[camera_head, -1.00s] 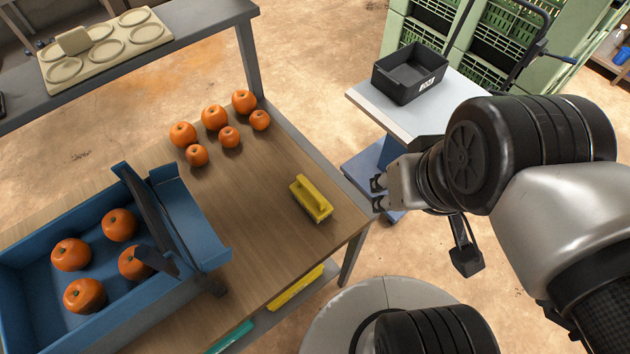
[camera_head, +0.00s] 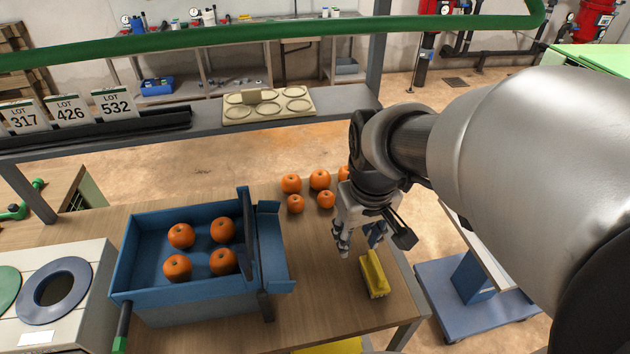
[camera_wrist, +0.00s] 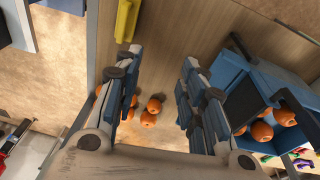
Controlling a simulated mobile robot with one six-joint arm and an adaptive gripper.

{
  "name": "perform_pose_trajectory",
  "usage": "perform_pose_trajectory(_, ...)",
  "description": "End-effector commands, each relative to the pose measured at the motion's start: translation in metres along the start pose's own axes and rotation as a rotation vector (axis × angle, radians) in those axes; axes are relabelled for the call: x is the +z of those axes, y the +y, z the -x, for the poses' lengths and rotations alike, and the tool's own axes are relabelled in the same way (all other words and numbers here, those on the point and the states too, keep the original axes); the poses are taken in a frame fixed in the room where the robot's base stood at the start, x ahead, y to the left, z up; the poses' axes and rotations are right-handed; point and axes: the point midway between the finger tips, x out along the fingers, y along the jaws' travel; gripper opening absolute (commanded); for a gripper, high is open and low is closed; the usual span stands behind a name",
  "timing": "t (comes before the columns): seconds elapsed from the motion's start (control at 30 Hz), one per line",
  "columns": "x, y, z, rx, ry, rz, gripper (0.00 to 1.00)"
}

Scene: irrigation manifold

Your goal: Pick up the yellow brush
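The yellow brush (camera_head: 374,275) lies on the wooden table near its right front edge. My gripper (camera_head: 357,246) is above the table, pointing down, just behind the brush and apart from it. In the wrist view my gripper (camera_wrist: 158,90) has its two fingers spread wide with nothing between them. The yellow brush also shows at the top of the wrist view (camera_wrist: 127,18), beyond the fingertips and cut off by the picture edge.
Several oranges (camera_head: 319,180) stand on the table behind my gripper. A blue crate (camera_head: 140,290) with several oranges stands to the left. A grey shelf with a beige tray (camera_head: 268,104) runs along the back. Bare tabletop (camera_head: 325,295) lies between crate and brush.

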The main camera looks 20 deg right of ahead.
Motion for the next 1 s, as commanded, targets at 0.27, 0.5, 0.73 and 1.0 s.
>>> perform_pose_trajectory(0.27,-0.015,0.079,-0.043,-0.019,-0.149,-0.086,0.38)
perform_pose_trajectory(0.5,-0.011,0.098,-0.069,-0.030,-0.180,-0.102,0.38)
perform_pose_trajectory(0.73,-0.001,0.095,-0.118,-0.031,-0.182,-0.101,0.38)
perform_pose_trajectory(1.0,0.007,0.093,-0.169,-0.030,-0.180,-0.101,0.38)
